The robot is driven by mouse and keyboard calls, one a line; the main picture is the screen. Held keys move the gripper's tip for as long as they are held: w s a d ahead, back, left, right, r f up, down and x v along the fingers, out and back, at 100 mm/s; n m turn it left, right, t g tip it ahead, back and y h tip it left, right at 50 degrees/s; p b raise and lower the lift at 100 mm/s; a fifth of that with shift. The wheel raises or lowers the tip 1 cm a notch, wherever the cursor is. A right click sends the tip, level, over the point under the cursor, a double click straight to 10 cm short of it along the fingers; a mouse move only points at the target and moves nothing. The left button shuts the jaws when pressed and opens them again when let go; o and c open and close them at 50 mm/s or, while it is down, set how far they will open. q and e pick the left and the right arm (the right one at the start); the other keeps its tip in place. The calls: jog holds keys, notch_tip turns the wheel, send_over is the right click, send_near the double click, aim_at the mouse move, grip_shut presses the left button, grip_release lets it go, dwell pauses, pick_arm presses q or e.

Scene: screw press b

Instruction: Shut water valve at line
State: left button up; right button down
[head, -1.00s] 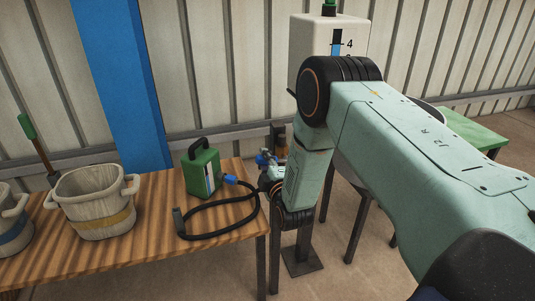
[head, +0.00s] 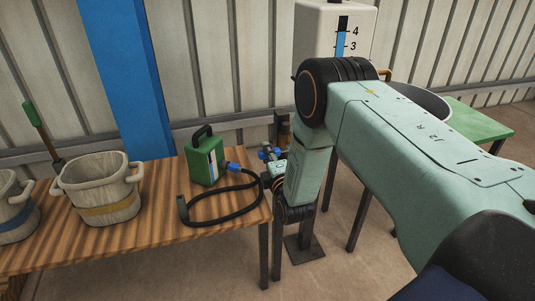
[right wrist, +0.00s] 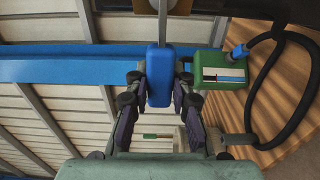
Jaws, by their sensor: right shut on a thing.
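The handle looks lengthwise between the fingers. In the head view my right gripper (head: 274,178) is small and largely hidden by my wrist. A grey pipe runs up from the handle in the wrist view. My left gripper is not in view.
A green can (head: 206,160) with a black hose (head: 222,219) stands on the wooden table (head: 140,243), close to my right gripper. Wooden buckets (head: 100,186) stand farther left. A white tank with a level scale (head: 320,35) stands behind my arm. A green table (head: 475,122) is at right.

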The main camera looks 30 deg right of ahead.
jog(key=shift+f, duration=0.15)
jog(key=c, duration=1.1)
grip_release()
jog(key=shift+c, duration=0.2)
jog(key=v, duration=1.2)
jog(key=shift+a, duration=0.1)
